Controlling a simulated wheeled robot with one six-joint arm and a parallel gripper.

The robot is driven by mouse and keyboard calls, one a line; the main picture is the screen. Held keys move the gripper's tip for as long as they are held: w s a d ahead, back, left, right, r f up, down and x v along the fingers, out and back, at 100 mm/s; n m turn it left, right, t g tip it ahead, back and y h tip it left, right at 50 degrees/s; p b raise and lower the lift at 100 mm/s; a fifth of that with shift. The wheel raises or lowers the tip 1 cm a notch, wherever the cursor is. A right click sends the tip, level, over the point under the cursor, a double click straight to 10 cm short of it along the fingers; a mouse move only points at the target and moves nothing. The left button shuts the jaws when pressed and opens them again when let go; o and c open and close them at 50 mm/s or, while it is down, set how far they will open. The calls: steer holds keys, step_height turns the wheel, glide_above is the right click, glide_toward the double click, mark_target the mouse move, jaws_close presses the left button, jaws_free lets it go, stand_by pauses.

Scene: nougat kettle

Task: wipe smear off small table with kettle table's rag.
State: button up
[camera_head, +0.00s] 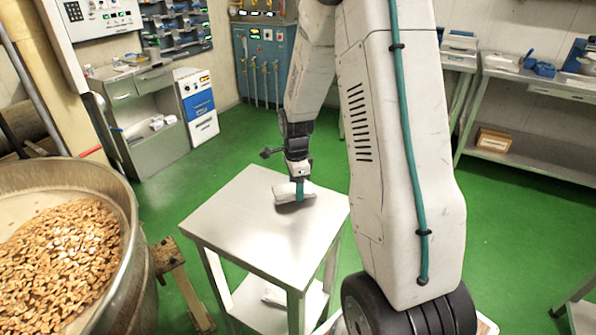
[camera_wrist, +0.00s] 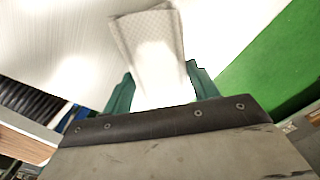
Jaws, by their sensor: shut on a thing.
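The small table (camera_head: 247,240) is white and square-topped, and stands in the middle of the head view. My gripper (camera_head: 298,192) is over the back part of its top, pointing down. It is shut on a white rag (camera_head: 284,191), which lies at or just above the tabletop; I cannot tell whether it touches. In the wrist view the pale, textured rag (camera_wrist: 152,45) sticks out between the green fingers of my gripper (camera_wrist: 160,90), with the white tabletop (camera_wrist: 50,40) behind it. I see no smear on the visible top; the part under the rag and gripper is hidden.
A large metal kettle (camera_head: 133,260) full of nuts stands at the left, close to the small table. A lower shelf (camera_head: 255,310) of the table holds a pale item. Cabinets (camera_head: 155,125) line the back left, a shelved bench (camera_head: 530,85) the right. Green floor is clear behind.

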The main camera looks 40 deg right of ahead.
mark_target(294, 187)
steer(key=shift+a+r, duration=0.25)
steer(key=shift+r, duration=2.6)
steer(key=shift+w, duration=0.15)
